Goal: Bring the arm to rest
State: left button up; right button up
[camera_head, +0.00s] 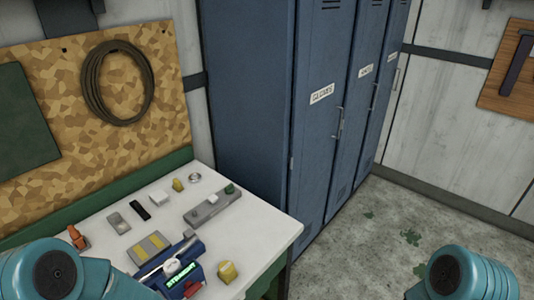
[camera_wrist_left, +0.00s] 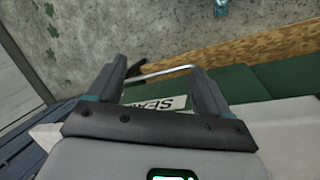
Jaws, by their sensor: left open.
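My left gripper (camera_wrist_left: 158,78) shows in the left wrist view with its two dark fingers spread apart. A thin bent metal rod (camera_wrist_left: 160,72) shows between and beyond the fingertips; I cannot tell whether it touches them. A white label with partly hidden dark letters (camera_wrist_left: 165,102) shows behind the fingers. In the head view, a rounded teal part of my left arm (camera_head: 45,270) is at the lower left and one of my right arm (camera_head: 462,272) at the lower right. Neither gripper can be made out there.
A white-topped workbench (camera_head: 255,225) holds several small parts and a blue device (camera_head: 180,268) with a green label. Blue lockers (camera_head: 325,130) stand behind its right end. A cable coil (camera_head: 117,83) hangs on the patterned board (camera_head: 55,110). Concrete floor (camera_head: 400,215) is open at right.

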pick_arm(q)
jog(key=s+d+f+m, duration=0.15)
jog(key=s+f, duration=0.35)
jog(key=s, duration=0.6)
notch_tip(320, 180, down, 10)
jog(key=b, duration=1)
jog(key=shift+w+f, duration=0.25)
jog(key=shift+w, duration=0.15)
pick_arm(e)
notch_tip(320, 180, down, 10)
jog(key=shift+s+r, duration=0.15)
jog(key=shift+s, duration=0.25)
pick_arm(q)
jog(key=shift+w+d, duration=0.1)
pick_arm(e)
jog(key=shift+w, duration=0.1)
